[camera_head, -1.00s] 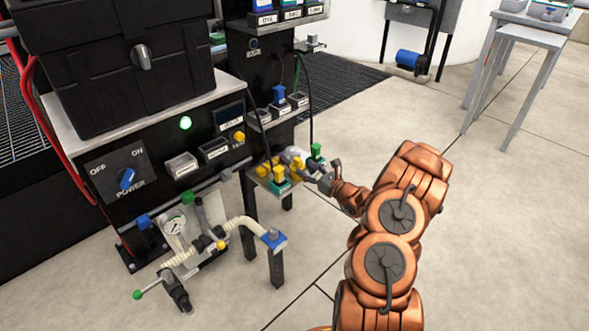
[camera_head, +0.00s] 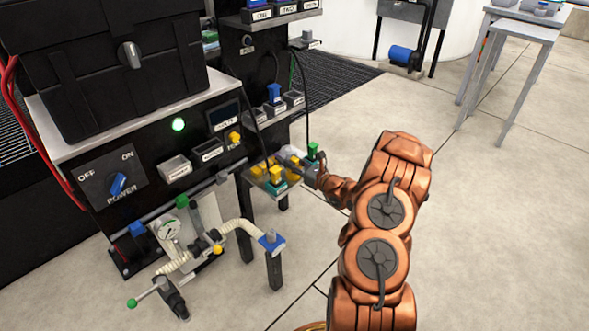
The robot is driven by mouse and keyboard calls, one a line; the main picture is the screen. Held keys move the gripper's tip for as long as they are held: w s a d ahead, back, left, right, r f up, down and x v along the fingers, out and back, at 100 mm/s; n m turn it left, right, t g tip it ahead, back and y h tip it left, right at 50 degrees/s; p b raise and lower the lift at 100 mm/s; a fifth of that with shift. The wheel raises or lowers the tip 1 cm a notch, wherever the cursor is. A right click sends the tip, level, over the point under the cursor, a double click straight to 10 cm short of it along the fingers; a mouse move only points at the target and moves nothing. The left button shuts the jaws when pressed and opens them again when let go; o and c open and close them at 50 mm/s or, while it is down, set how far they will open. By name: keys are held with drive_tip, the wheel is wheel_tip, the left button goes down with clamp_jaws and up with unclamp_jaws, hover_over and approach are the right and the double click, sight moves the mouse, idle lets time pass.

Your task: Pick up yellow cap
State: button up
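Several yellow caps stand on a small shelf (camera_head: 268,188) at the side of the black machine. One yellow cap (camera_head: 276,174) sits on a teal base at the shelf's front. Another yellow patch (camera_head: 294,165) shows close to my gripper (camera_head: 298,161), and more yellow shows at the shelf's left. My gripper is small in the picture and reaches over the shelf from the right, among the caps. Its fingers are partly hidden and blend with grey parts there. I cannot tell whether they are apart or closed, or whether they touch a cap.
A green block (camera_head: 312,151) with a black cable stands at the shelf's right edge, close to my wrist. A pipe assembly with a gauge (camera_head: 168,228) and a blue-topped post (camera_head: 271,242) stand in front.

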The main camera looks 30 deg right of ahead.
sight(294, 159)
drive_tip(key=shift+d, duration=0.1)
clamp_jaws()
wheel_tip(294, 159, up, 10)
drive_tip(key=p, duration=0.3)
